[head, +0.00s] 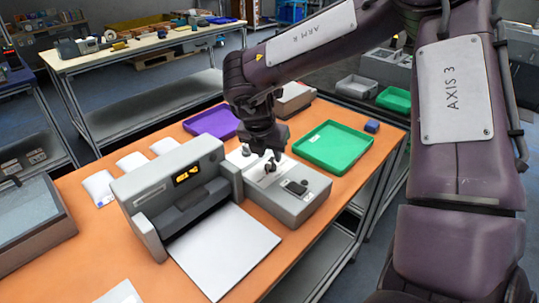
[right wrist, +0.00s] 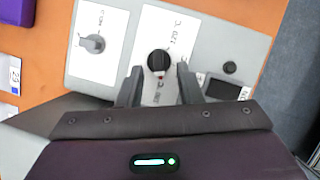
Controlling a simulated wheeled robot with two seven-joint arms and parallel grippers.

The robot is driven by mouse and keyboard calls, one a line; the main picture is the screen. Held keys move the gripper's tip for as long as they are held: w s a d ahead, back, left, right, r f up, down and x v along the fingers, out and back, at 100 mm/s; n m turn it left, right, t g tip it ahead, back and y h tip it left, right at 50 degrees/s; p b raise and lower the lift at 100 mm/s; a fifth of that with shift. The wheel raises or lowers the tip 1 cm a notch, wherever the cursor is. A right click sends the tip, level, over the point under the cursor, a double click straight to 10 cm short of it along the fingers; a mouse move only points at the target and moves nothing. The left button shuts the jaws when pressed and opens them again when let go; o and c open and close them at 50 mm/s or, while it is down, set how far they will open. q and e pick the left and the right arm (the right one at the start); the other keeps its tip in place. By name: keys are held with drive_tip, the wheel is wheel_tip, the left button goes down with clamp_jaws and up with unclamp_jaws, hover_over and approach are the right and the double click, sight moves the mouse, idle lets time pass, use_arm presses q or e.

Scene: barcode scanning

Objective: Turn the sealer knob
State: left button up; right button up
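The grey sealer (head: 150,180) with an orange display stands on the orange table. Its control box (head: 310,206) adjoins it on the right. My right gripper (head: 268,157) points down over the control box. In the right wrist view, the black knob (right wrist: 159,61) sits on a white panel marked with °C values. The fingers of my right gripper (right wrist: 159,72) are open, one on each side of the knob, with gaps visible. A second, grey knob (right wrist: 94,43) is on another white panel to the left. My left gripper is not in view.
A green tray (head: 334,148) lies right of the gripper, and a purple tray (head: 212,121) lies behind the sealer. A small blue box (head: 372,126) is near the table's right edge. White packets (head: 98,187) lie left. A white sheet (head: 225,250) extends before the sealer.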

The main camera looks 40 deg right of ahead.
sight(270, 164)
drive_tip(key=shift+x, duration=1.45)
drive_tip(key=shift+r, duration=0.1)
drive_tip(key=shift+w, duration=0.1)
clamp_jaws()
